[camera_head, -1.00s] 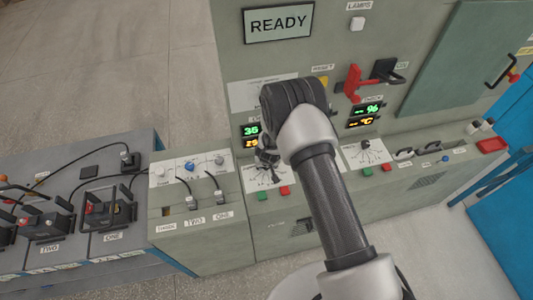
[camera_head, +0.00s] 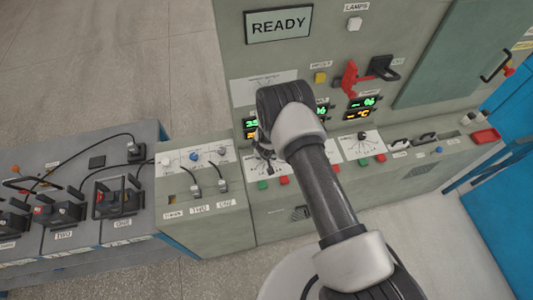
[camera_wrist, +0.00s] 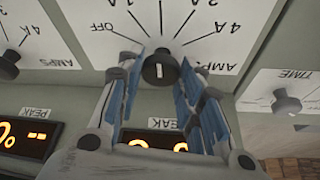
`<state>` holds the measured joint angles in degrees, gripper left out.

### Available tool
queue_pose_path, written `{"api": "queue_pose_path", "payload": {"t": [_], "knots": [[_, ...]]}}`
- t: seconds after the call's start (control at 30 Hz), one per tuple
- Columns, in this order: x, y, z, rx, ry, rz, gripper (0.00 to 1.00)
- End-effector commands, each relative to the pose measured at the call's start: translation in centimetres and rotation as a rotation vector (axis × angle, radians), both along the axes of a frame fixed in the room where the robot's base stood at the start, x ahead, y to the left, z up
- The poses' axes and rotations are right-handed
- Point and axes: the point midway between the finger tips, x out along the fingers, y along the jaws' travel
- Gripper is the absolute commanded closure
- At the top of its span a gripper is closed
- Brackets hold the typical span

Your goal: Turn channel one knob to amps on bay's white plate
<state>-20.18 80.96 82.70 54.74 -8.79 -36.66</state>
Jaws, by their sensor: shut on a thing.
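In the wrist view a dark round knob (camera_wrist: 160,68) with a short white mark sits on a white plate (camera_wrist: 180,25). The plate carries black radial lines, OFF, 4A and an AMPS label, seen upside down. The knob's mark points roughly along the middle line; its exact setting is hard to read. My gripper (camera_wrist: 163,82), with blue-padded fingers on either side of the knob, is shut on it. In the head view my gripper (camera_head: 264,152) is at the left dial of the tall cabinet, and my wrist hides much of that dial.
Another AMPS knob (camera_wrist: 8,65) is left in the wrist view, and a TIME knob (camera_wrist: 287,103) is right. In the head view a green button (camera_head: 263,185) and a red button (camera_head: 284,180) lie just below the dial.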

Motion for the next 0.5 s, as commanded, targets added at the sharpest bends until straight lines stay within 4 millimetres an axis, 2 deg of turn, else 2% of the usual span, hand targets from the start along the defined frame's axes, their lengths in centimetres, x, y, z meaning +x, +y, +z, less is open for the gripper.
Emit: {"api": "queue_pose_path", "payload": {"t": [0.07, 0.1, 0.37, 0.5], "knots": [[0.23, 0.13, 0.2, 0.002, -0.005, 0.002, 0.9], [0.23, 0.13, 0.2, 0.002, -0.005, 0.002, 0.63], [0.09, 0.06, 0.1, 0.001, -0.002, 0.0, 0.47], [0.04, 0.03, 0.07, 0.001, -0.001, 0.0, 0.47]]}}
